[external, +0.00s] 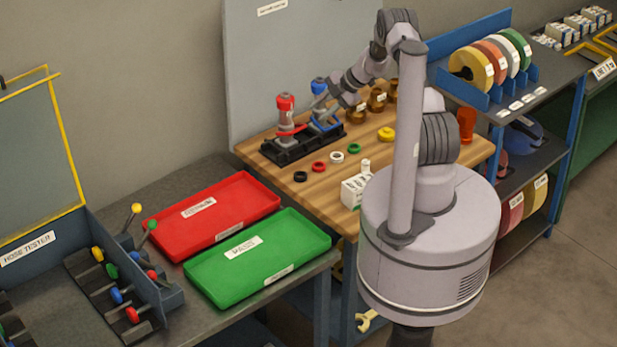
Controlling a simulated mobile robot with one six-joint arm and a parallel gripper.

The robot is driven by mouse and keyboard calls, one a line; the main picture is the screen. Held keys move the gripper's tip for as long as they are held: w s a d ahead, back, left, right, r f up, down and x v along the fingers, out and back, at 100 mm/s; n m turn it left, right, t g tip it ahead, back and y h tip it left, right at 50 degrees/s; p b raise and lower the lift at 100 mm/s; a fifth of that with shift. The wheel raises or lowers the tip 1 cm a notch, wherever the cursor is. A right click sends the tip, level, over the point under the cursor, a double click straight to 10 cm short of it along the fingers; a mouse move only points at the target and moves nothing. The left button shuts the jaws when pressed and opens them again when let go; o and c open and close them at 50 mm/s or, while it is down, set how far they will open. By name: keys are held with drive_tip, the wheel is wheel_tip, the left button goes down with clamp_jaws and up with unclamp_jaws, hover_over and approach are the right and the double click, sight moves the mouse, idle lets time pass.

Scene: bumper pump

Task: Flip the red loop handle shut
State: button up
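A pump with a red cap (285,103) and a grey body stands upright at the left of a black holder (293,152) on the wooden bench. Its red loop handle (291,131) shows as a thin red bar across the lower body, reaching right; its exact angle is too small to tell. A blue-capped pump (319,86) with a blue loop handle (326,126) stands just right of it, partly hidden by my arm. My gripper (316,106) is by the blue pump, right of the red one. Its fingertips are too small and overlapped to show contact or opening.
Black, red, white and green rings (354,149) lie in front of the holder. A small white box (355,189) stands near the bench's front edge. Brass-coloured pieces (377,100) stand behind. A red tray (211,214) and a green tray (258,258) lie left.

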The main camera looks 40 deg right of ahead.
drive_tip(key=v, duration=0.8)
drive_tip(key=shift+c, duration=0.6)
drive_tip(key=f+n+b, duration=0.1)
drive_tip(key=n, duration=0.1)
drive_tip(key=a+n+b, duration=0.1)
drive_tip(key=n+b, duration=0.1)
drive_tip(key=f+n+b, duration=0.1)
drive_tip(key=n, duration=0.1)
drive_tip(key=shift+s+a+f+g+h+b, duration=0.25)
drive_tip(key=shift+a+f+g+h+b, duration=0.05)
drive_tip(key=shift+f+b, duration=0.1)
clamp_jaws()
drive_tip(key=s+a+f+n+h+b, duration=0.1)
drive_tip(key=a+n+h+b, duration=0.15)
drive_tip(key=n+b, duration=0.8)
drive_tip(key=a+f+n+h+b, duration=0.1)
drive_tip(key=a+n+h+b, duration=0.15)
drive_tip(key=n, duration=1.55)
drive_tip(key=w+f+y+b, duration=0.1)
drive_tip(key=w+f+b, duration=0.1)
drive_tip(key=w+f, duration=0.6)
drive_tip(key=shift+a, duration=0.4)
